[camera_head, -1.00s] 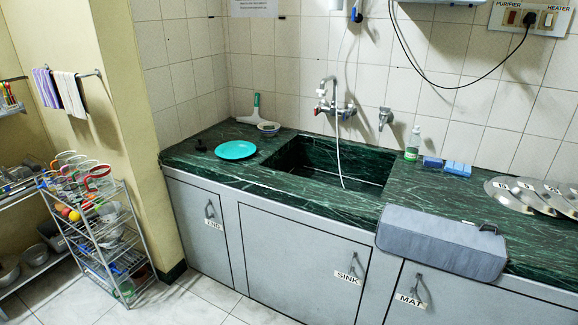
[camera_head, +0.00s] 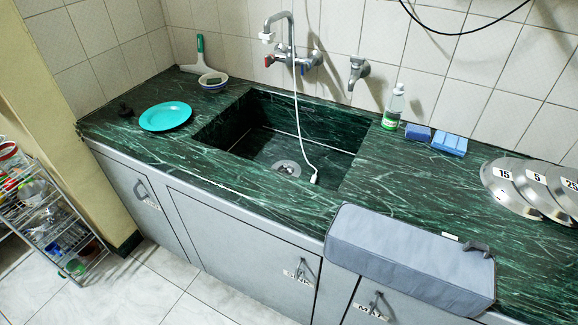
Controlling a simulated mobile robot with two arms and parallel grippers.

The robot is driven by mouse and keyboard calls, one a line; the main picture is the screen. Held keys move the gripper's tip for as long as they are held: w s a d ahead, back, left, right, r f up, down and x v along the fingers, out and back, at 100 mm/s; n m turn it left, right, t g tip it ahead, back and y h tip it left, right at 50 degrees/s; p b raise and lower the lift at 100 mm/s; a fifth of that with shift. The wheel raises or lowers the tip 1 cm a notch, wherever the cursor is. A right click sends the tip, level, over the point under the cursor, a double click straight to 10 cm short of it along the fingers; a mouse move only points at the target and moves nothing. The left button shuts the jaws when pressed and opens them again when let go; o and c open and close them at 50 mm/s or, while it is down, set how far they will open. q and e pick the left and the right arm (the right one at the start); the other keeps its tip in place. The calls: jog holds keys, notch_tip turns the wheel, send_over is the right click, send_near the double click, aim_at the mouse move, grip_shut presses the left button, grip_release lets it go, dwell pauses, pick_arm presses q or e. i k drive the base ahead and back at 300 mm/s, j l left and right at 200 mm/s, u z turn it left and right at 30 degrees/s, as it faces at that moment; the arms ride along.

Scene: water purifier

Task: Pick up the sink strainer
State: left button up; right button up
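A round metal strainer or drain fitting (camera_head: 287,168) lies at the bottom of the sink (camera_head: 247,143), near the end of a white hose (camera_head: 299,110). I cannot tell whether it is a loose strainer or the fixed drain. A small black knobbed piece (camera_head: 125,110) stands on the green counter at the left, beside a turquoise plate (camera_head: 165,116); what it is cannot be told for sure. Neither of my grippers is in view.
A tap (camera_head: 288,57) and spout (camera_head: 358,70) project above the sink. A bowl (camera_head: 213,81) and squeegee (camera_head: 198,60) stand at the back left.

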aim_at(285, 166)
jog(key=i+j+z, duration=0.25)
jog(key=j, duration=0.4)
jog(key=i+j+z, duration=0.15)
jog(key=z, duration=0.4)
jog(key=j+z, duration=0.15)
jog(key=z, duration=0.7)
jog(key=j+z, duration=0.15)
jog(key=z, duration=0.25)
